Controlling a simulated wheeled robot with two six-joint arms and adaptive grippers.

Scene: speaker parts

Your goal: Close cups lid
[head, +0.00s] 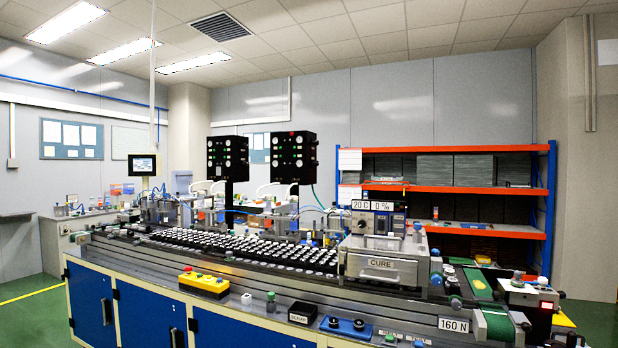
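Many small round pieces with pale tops (250,247), possibly the cups, stand in rows on a long dark conveyor line. They are too small to tell whether any has a lid. A silver box marked CURE (381,268) with a front handle stands at the right end of the rows, and its front looks shut. No separate cup lid can be made out. Neither of my grippers shows in the head view.
A yellow button box (204,283), a black scrap bin (302,313) and a blue tray (346,327) with two dark round pieces sit along the front edge. A green belt (478,283) is at right. Orange shelves (440,190) stand behind.

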